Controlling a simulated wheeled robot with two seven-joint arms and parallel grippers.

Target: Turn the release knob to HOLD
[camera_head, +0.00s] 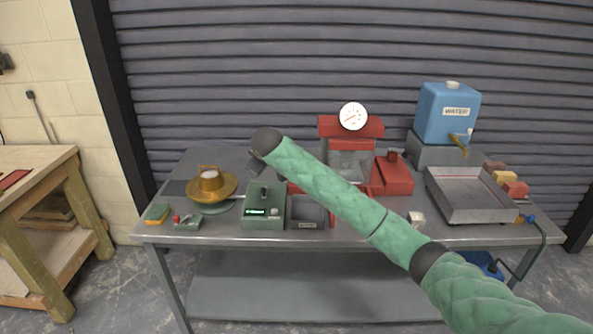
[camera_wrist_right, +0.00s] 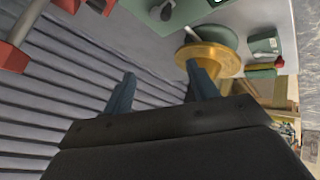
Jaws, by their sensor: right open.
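I cannot tell for sure which part is the release knob, and no HOLD mark is readable. A dark knob or lever (camera_head: 264,193) stands on top of the green box (camera_head: 250,213) with a lit display; the dark knob also shows in the wrist view (camera_wrist_right: 167,10). A red block with a dark-topped stub (camera_head: 393,155) stands right of the dial gauge (camera_head: 353,116). My right arm reaches across the table from the right. In the wrist view my right gripper (camera_wrist_right: 164,86) is open and empty, with the knob beyond its fingers. My left gripper is not in view.
A brass dish (camera_head: 211,185) on a green round base stands left of the green box, also seen in the wrist view (camera_wrist_right: 209,60). A small green control box (camera_head: 188,222) and sponge (camera_head: 157,213) lie at front left. The blue water tank (camera_head: 447,113) and metal tray (camera_head: 470,197) are at right.

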